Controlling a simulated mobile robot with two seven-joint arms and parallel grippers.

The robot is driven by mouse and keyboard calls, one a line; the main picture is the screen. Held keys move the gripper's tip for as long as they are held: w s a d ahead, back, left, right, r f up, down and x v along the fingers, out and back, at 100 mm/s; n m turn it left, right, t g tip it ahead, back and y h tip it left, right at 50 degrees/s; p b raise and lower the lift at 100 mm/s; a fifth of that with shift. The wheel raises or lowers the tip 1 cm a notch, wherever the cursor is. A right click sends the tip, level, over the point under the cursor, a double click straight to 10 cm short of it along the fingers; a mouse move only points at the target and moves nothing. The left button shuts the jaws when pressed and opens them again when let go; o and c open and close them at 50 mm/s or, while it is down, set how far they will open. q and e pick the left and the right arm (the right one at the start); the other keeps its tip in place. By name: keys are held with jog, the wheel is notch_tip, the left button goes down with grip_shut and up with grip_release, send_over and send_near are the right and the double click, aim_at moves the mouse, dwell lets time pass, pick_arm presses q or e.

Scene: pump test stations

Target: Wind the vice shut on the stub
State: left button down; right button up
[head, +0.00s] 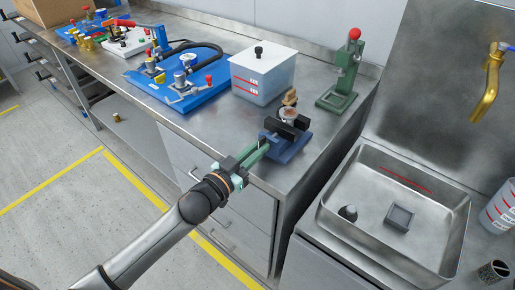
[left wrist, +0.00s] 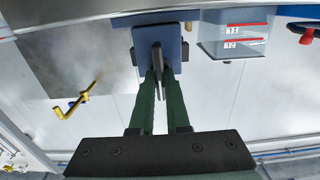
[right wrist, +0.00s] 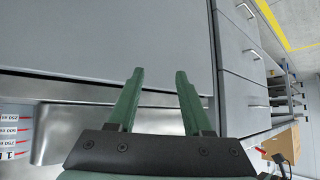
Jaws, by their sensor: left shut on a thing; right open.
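The blue vice (head: 286,150) with black jaws stands on the steel bench near its front edge. A round pale-topped piece (head: 287,114), which looks like the stub, sits at its jaws, with a tan piece (head: 291,97) just behind. I cannot tell whether the jaws touch it. My left gripper (head: 264,149) reaches the vice's front from the left. In the left wrist view its green fingers (left wrist: 161,78) are shut on the grey vice handle (left wrist: 157,58), in front of the blue vice body (left wrist: 173,42). My right gripper (right wrist: 160,74) is open and empty, facing grey cabinet fronts.
A lidded translucent tank (head: 262,78) and a green press with a red knob (head: 341,82) stand behind the vice. Blue pump boards (head: 190,95) lie left. A sink (head: 370,245) is at right, holding a dark cone and a grey square piece.

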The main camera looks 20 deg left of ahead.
pick_arm(q)
jog(key=shift+r+m+p, duration=0.1)
jog(key=shift+m+p, duration=0.6)
jog(key=shift+m, duration=0.3)
jog(key=shift+d+m, duration=0.1)
jog(key=shift+m, duration=0.7)
jog(key=c, duration=0.9)
grip_release()
jog(key=shift+s, duration=0.1)
jog(key=v, duration=1.2)
jog(key=shift+s, duration=0.15)
